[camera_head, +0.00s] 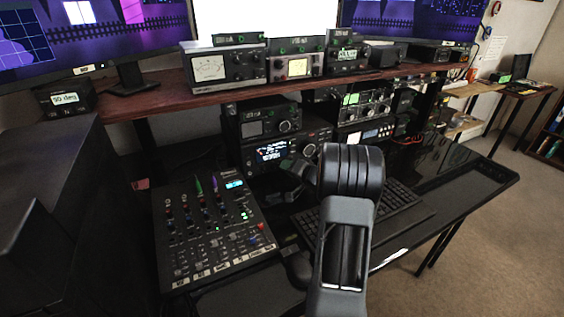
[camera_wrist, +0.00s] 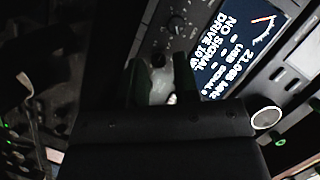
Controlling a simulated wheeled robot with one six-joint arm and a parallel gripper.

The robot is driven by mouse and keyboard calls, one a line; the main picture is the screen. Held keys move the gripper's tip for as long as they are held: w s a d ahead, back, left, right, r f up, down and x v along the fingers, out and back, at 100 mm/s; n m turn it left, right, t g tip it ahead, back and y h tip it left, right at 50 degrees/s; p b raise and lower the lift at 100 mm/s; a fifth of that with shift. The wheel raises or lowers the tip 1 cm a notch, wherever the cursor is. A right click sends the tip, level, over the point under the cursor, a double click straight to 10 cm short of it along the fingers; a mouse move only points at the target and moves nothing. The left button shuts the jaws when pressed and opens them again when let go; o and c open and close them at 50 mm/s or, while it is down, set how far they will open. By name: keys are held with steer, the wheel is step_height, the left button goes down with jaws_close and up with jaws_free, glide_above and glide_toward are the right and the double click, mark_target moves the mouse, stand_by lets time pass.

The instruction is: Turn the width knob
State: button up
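The lower black radio (camera_head: 275,150) with a lit display stands under the shelf in the head view. My gripper (camera_head: 292,168) is in front of its panel, partly hidden by my arm. In the wrist view the two dark fingers of my gripper (camera_wrist: 159,72) are apart, pointing at the panel beside the lit display (camera_wrist: 250,40). A small dark knob (camera_wrist: 158,60) shows in the gap between the fingertips; I cannot tell whether they touch it. Knob labels are too small to read, so I cannot tell which is the width knob.
A second radio (camera_head: 265,122) sits on top of the lower one, close under the red-brown shelf (camera_head: 150,103). A mixer (camera_head: 212,228) lies on the desk to the left, and a keyboard (camera_head: 395,215) to the right. The black desk's right end (camera_head: 465,178) is clear.

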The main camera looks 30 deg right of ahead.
steer(key=shift+w+a+f, duration=0.1)
steer(key=shift+w+f, duration=0.1)
steer(key=shift+w, duration=0.5)
steer(key=shift+c, duration=0.3)
jaws_close()
steer(key=shift+f+m+b, duration=0.3)
steer(key=shift+f+b, duration=0.05)
steer(key=shift+b, duration=0.5)
steer(key=shift+m+t+b, duration=0.4)
steer(key=shift+m+b, duration=0.1)
steer(key=shift+b, duration=0.6)
steer(key=shift+s+r+m+y, duration=0.1)
steer(key=shift+r+m+y, duration=0.1)
steer(key=shift+m+y, duration=0.15)
steer(key=shift+o, duration=0.3)
jaws_free()
steer(key=shift+r, duration=0.1)
